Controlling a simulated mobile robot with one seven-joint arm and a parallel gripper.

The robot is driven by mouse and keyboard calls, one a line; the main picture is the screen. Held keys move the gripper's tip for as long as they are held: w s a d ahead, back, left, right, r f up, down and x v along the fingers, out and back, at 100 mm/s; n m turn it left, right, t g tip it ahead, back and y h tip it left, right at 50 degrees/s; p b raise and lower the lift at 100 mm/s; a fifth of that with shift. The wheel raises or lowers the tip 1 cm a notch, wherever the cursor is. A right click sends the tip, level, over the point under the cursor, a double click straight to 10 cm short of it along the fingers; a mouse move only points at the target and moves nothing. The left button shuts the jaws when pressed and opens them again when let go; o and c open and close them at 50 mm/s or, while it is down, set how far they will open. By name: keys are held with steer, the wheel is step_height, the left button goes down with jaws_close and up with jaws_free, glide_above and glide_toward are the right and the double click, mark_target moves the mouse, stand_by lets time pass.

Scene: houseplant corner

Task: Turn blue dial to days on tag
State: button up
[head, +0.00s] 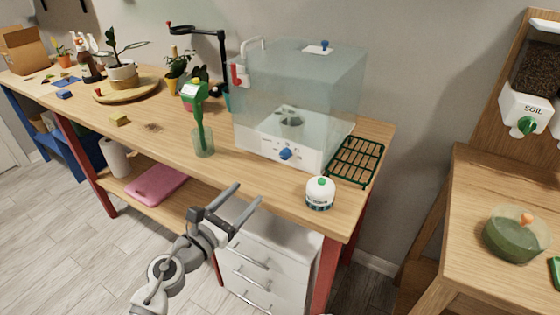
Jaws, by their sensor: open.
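The blue dial (285,154) sits on the white front base of a clear box-shaped unit (300,90) on the wooden bench. Small marks surround the dial, too small to read, and I cannot tell its setting. My gripper (251,193) is open and empty, in front of the bench edge and below the dial, apart from it. A green device with a pale face (194,91) stands in a clear cup left of the unit; I cannot tell if it is the tag. No readable tag with days shows.
A white jar with a green cap (320,194) stands near the bench's front right corner, beside a green wire rack (355,161). A white drawer cabinet (262,262) stands under the bench.

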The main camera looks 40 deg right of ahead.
mark_target(283, 156)
steer(key=x, duration=1.6)
steer(key=shift+d+b, duration=0.15)
steer(key=shift+b, duration=0.15)
jaws_close()
